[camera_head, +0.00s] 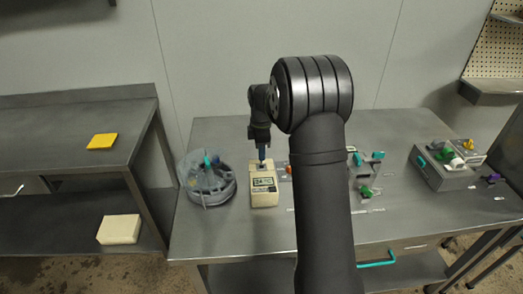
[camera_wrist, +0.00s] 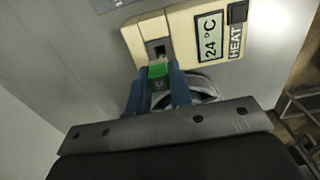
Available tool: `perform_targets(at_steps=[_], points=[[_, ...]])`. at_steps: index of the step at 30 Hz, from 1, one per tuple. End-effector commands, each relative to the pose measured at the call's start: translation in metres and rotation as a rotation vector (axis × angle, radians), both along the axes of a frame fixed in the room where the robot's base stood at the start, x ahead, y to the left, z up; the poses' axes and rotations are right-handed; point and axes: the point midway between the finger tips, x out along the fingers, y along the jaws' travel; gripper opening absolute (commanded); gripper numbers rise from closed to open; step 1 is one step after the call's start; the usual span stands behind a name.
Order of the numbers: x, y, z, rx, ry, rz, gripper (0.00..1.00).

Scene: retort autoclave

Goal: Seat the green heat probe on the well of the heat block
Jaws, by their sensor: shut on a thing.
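The heat block is a cream box (camera_head: 264,196) with a "24 °C" display, standing on the table left of centre. In the wrist view the heat block (camera_wrist: 184,30) shows a HEAT label, a dark switch and a grey well (camera_wrist: 157,49) with a dark opening. My gripper (camera_wrist: 160,86) has blue fingers shut on the green heat probe (camera_wrist: 158,71). The probe's green top shows right beside the well opening; its lower end is hidden, and I cannot tell whether it touches the well. In the head view my gripper (camera_head: 263,143) points down above the block's back part.
A round grey basin (camera_head: 222,196) with a teal-topped item stands close left of the block. Right of my arm is a grey fixture (camera_head: 365,172) with teal and green parts. Another fixture (camera_head: 440,177) with coloured parts stands far right. The front table is mostly clear.

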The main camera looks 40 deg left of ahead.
Motion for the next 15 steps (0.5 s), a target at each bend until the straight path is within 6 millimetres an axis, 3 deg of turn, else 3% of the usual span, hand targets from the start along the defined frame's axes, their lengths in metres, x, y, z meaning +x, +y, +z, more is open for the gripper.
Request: perform_targets(at_steps=[15], points=[[0.0, 0.0, -0.015, 0.0, 0.0, 0.0, 0.0]])
